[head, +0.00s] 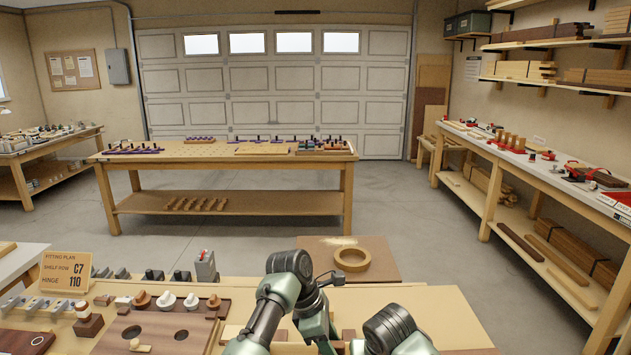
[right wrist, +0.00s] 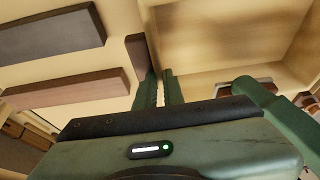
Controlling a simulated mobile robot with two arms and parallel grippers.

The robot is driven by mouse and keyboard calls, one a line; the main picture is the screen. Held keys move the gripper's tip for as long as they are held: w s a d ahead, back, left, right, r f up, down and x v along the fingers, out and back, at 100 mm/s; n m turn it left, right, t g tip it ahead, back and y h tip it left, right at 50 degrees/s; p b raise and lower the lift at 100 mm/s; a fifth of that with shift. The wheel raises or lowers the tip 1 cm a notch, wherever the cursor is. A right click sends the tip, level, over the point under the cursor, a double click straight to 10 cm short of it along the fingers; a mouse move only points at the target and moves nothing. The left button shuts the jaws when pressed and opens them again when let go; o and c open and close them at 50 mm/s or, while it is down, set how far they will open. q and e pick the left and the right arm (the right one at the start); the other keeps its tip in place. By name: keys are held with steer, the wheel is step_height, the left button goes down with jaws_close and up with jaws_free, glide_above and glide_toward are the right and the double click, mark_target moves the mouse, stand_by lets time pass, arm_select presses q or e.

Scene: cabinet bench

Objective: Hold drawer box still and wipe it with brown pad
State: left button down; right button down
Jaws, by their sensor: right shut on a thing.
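In the right wrist view my right gripper (right wrist: 161,88) has its two green fingers close together, shut on the thin wall of a pale wooden box (right wrist: 235,40), which looks like the drawer box. The box's open inside fills the upper right of that view. A small dark brown piece (right wrist: 137,52) lies just left of the fingers; I cannot tell if it is the brown pad. In the head view my two green arms cover the bench's front middle, and neither gripper can be made out there. My left gripper is out of sight.
On the near bench, a wooden board with round holes (head: 155,330) and several knobs stands at the left, by a fitting plan sign (head: 66,272). A tan ring (head: 352,259) lies on a brown board (head: 383,262) behind my arms. Brown bars (right wrist: 65,90) lie left of my right gripper.

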steer(key=shift+s+f, duration=0.1)
